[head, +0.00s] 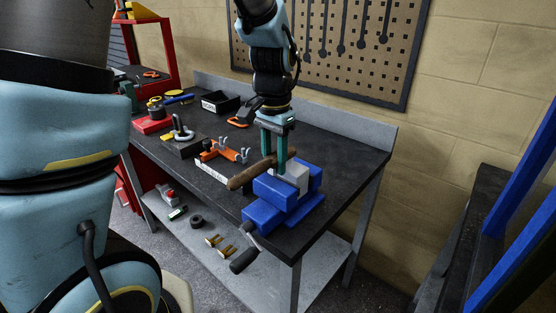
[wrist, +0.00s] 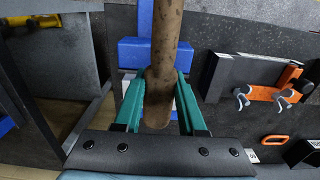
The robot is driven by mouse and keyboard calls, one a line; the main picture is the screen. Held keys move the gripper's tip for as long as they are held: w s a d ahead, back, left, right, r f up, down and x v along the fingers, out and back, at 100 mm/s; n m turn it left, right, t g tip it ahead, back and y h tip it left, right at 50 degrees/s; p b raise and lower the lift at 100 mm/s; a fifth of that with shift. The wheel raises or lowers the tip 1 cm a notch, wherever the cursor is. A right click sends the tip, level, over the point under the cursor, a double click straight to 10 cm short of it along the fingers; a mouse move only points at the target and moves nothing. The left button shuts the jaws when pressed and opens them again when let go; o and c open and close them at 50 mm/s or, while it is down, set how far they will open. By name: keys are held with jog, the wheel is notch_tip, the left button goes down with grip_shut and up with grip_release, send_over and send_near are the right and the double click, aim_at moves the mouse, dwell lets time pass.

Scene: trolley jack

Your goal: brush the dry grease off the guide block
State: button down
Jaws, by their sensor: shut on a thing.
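My gripper (head: 273,157) is shut on the brown wooden handle (head: 245,176) of what looks like the brush, just above the vise. In the wrist view the green fingers (wrist: 160,108) stand on either side of the brown handle (wrist: 166,45), which runs up out of the picture. No bristles can be made out. The light grey guide block (head: 293,174) sits in the blue vise (head: 262,208) at the front right of the bench. The fingers and handle are close beside the block; I cannot tell whether they touch it. The grease on it cannot be made out.
An orange clamp-like tool (head: 222,151), a dark block with a metal shackle (head: 182,142) and a black bin (head: 220,102) stand left of the vise. The vise crank (head: 243,260) sticks out in front. A pegboard (head: 330,45) hangs behind.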

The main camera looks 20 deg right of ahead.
jog(key=shift+w+a+f, duration=0.1)
jog(key=shift+w+a, duration=0.05)
jog(key=shift+s+d+r+p, duration=0.1)
jog(key=shift+s+d+p, duration=0.1)
jog(key=shift+s+d, duration=0.25)
jog(key=shift+s+d+r+p, duration=0.1)
jog(key=shift+s+d+p, duration=0.1)
jog(key=shift+s, duration=0.35)
jog(key=shift+w+a+f, duration=0.15)
jog(key=shift+w+a, duration=0.15)
jog(key=shift+w, duration=0.2)
jog(key=shift+w+a, duration=0.3)
jog(key=shift+w, duration=0.2)
jog(key=shift+s+d, duration=0.3)
jog(key=shift+s, duration=0.25)
jog(key=shift+s+d+p, duration=0.3)
jog(key=shift+s+p, duration=0.05)
jog(key=shift+s, duration=0.2)
